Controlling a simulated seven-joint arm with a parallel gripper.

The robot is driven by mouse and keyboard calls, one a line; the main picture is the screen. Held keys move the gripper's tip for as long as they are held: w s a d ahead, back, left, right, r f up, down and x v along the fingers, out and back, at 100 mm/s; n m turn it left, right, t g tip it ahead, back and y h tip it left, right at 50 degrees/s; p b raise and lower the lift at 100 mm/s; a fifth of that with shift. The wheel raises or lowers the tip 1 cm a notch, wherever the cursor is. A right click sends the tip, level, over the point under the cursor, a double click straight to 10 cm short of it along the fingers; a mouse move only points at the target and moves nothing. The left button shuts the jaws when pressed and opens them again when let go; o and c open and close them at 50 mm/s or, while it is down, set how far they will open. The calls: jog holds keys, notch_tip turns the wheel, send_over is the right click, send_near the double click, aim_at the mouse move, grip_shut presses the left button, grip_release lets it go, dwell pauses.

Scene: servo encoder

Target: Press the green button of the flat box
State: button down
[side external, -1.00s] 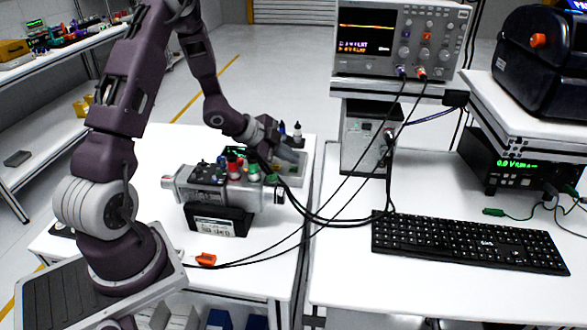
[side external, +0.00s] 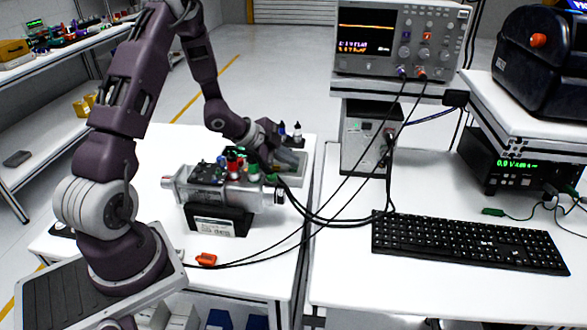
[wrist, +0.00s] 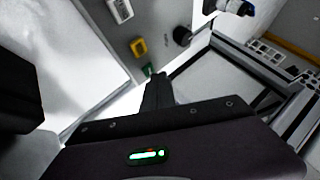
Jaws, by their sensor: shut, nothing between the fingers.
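The flat box is grey; its top face (wrist: 108,38) fills the upper middle of the wrist view, and part of it (side external: 300,173) shows behind the motor in the side view. The green button (wrist: 147,70) is small and sits just beyond my fingertips, slightly to their left. A yellow button (wrist: 138,47) is farther along the same row. My gripper (wrist: 159,78) is shut and empty, its tips close to the green button; I cannot tell whether they touch. In the side view my gripper (side external: 291,163) is low over the box and hides much of it.
A silver servo motor (side external: 225,190) on a black stand is in front of the box. A white switch (wrist: 120,10) and a dark knob (wrist: 182,37) are on the box. Black cables (side external: 340,222) run right, towards the oscilloscope (side external: 400,40). An orange clip (side external: 206,259) lies on the table.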

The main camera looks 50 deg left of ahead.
aim_at(290, 170)
jog(key=shift+f, duration=0.4)
dwell(0.3)
jog(key=shift+r, duration=0.85)
jog(key=shift+r, duration=2.5)
